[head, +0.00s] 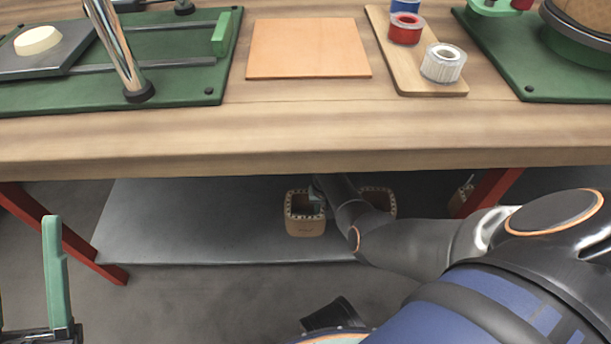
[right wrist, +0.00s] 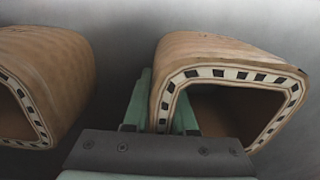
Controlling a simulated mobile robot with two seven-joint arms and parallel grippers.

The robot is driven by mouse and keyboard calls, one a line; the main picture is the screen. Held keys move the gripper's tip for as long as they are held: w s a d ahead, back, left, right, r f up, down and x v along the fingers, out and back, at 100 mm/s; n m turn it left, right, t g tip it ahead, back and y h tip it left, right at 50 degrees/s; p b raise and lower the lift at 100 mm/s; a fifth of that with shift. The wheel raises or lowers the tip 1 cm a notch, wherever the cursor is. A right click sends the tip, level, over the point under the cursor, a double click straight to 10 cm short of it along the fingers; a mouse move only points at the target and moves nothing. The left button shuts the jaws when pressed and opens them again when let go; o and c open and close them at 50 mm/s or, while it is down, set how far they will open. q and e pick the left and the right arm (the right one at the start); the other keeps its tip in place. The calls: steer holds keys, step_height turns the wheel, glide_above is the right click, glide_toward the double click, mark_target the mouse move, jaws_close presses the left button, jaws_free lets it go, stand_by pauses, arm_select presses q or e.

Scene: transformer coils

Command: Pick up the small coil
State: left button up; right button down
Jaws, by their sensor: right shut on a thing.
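The small coil (head: 304,226) is a tan, square-shaped hollow ring with a dark-and-white checked rim, on the grey lower shelf under the table. My right gripper (head: 317,196) reaches in under the table edge and is at this coil's right side. In the right wrist view my right gripper (right wrist: 163,105) has one green finger outside and one inside the coil (right wrist: 225,50), shut on its wall. I cannot tell whether the coil is clear of the shelf. My left gripper (head: 28,300) is at the lower left, partly out of frame, empty, with its fingers apart.
A second coil (head: 386,197) stands to the right, partly behind my arm; a similar coil (right wrist: 45,80) shows in the right wrist view. Another coil (head: 462,194) is farther right near the red table leg (head: 490,190). The wooden tabletop (head: 300,130) overhangs the shelf (head: 180,225), whose left part is clear.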

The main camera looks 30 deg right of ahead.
steer(key=shift+r, duration=0.1)
step_height(320, 180, up, 9)
steer(key=p, duration=0.7)
steer(key=shift+r+p, duration=0.35)
steer(key=shift+r, duration=0.15)
arm_select(q)
step_height(320, 180, up, 8)
steer(key=shift+s+a+r+h, duration=0.2)
steer(key=shift+a+r+h, duration=0.05)
steer(key=shift+a+h, duration=0.2)
steer(key=shift+t+y, duration=0.4)
steer(key=shift+y, duration=0.05)
steer(key=shift+f, duration=0.1)
steer(key=shift+a, duration=0.1)
arm_select(e)
steer(key=shift+f, duration=0.1)
